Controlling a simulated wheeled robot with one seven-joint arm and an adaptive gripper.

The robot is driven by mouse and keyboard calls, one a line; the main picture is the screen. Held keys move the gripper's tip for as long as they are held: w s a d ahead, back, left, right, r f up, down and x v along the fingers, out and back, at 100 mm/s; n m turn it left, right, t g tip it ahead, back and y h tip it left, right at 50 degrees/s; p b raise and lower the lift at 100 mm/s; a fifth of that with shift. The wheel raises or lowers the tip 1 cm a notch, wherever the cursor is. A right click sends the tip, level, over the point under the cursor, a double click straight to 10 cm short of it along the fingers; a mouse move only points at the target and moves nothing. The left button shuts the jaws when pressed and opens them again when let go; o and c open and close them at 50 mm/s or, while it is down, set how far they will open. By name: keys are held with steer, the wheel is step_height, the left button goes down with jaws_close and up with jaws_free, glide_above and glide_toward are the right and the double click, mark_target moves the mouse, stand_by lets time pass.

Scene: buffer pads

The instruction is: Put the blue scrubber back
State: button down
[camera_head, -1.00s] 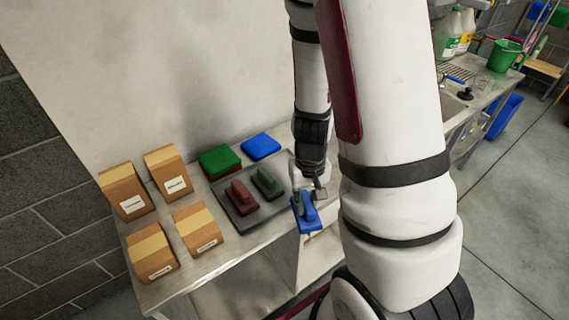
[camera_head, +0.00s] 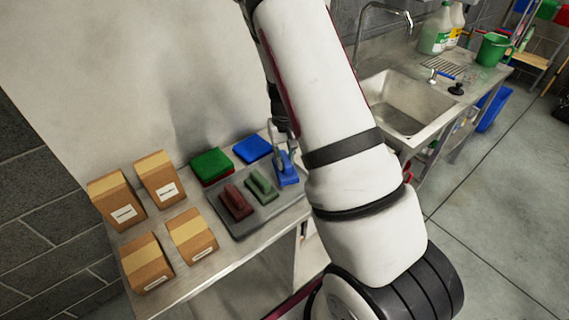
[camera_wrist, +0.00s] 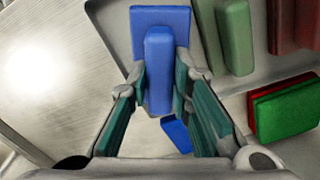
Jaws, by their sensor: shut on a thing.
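The blue scrubber (camera_head: 287,170) is a flat blue pad with a raised handle. My gripper (camera_head: 281,148) is shut on its handle and holds it at the right end of the grey tray (camera_head: 258,219). In the wrist view the scrubber (camera_wrist: 160,70) sits between my two fingers (camera_wrist: 158,92), over the tray (camera_wrist: 108,20). I cannot tell whether its pad touches the tray. A green scrubber (camera_head: 262,185) and a dark red scrubber (camera_head: 236,202) lie in the tray to its left.
Behind the tray lie a blue pad (camera_head: 252,148) and a green pad (camera_head: 211,164) on a red one. Several brown paper bags (camera_head: 156,178) stand at the left. A sink (camera_head: 405,100) is at the right. Bare steel table shows in front of the tray.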

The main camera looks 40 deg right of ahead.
steer(key=shift+w+d+f, duration=0.2)
steer(key=shift+w+d, duration=0.05)
steer(key=shift+w, duration=0.3)
step_height(320, 180, down, 2)
steer(key=shift+s+f+p, duration=0.1)
steer(key=shift+s+p, duration=0.05)
steer(key=shift+p, duration=0.25)
steer(key=shift+f, duration=0.5)
steer(key=c, duration=1.4)
jaws_free()
steer(key=shift+c, duration=0.2)
